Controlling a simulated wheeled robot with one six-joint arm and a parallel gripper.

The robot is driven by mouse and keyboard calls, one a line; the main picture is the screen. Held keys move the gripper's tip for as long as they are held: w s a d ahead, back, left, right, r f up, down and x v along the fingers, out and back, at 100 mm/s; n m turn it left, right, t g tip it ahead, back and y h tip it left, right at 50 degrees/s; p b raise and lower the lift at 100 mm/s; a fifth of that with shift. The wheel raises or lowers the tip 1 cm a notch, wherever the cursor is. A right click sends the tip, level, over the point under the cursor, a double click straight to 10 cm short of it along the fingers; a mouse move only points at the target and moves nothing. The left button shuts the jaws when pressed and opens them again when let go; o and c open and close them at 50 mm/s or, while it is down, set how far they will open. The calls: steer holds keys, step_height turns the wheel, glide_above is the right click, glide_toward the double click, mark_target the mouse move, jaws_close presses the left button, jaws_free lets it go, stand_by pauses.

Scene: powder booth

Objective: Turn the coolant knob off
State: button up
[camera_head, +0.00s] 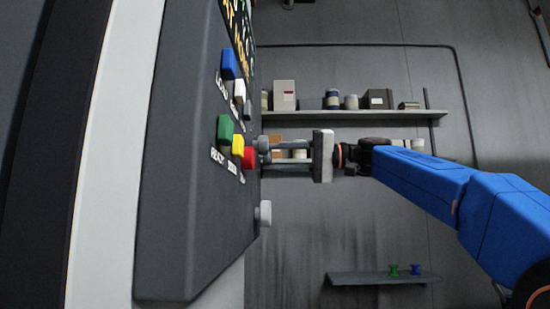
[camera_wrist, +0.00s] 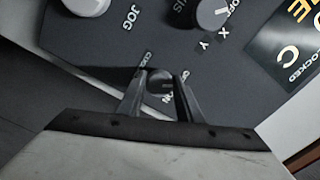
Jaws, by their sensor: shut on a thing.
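The dark control panel (camera_head: 185,200) fills the left of the head view. My gripper (camera_head: 270,152) reaches it from the right, its fingers at the panel's right-hand face. In the wrist view my gripper (camera_wrist: 160,88) is shut on a small round dark knob (camera_wrist: 160,80), one finger on each side. OFF, ON and part of a word beginning with CO show around this coolant knob. The fingers hide part of the lettering and of the knob, and I cannot tell which way its pointer faces.
A white JOG knob (camera_wrist: 88,5) and a grey X/Y selector knob (camera_wrist: 212,12) sit close by on the panel. Coloured buttons, including a red one (camera_head: 249,158), are left of the gripper. A loaded wall shelf (camera_head: 350,115) and a lower shelf (camera_head: 370,279) are behind.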

steer(key=shift+f, duration=0.1)
steer(key=o, duration=1)
steer(key=shift+o, duration=0.2)
steer(key=d, duration=1.7)
steer(key=shift+s+d, duration=0.2)
steer(key=shift+s, duration=0.05)
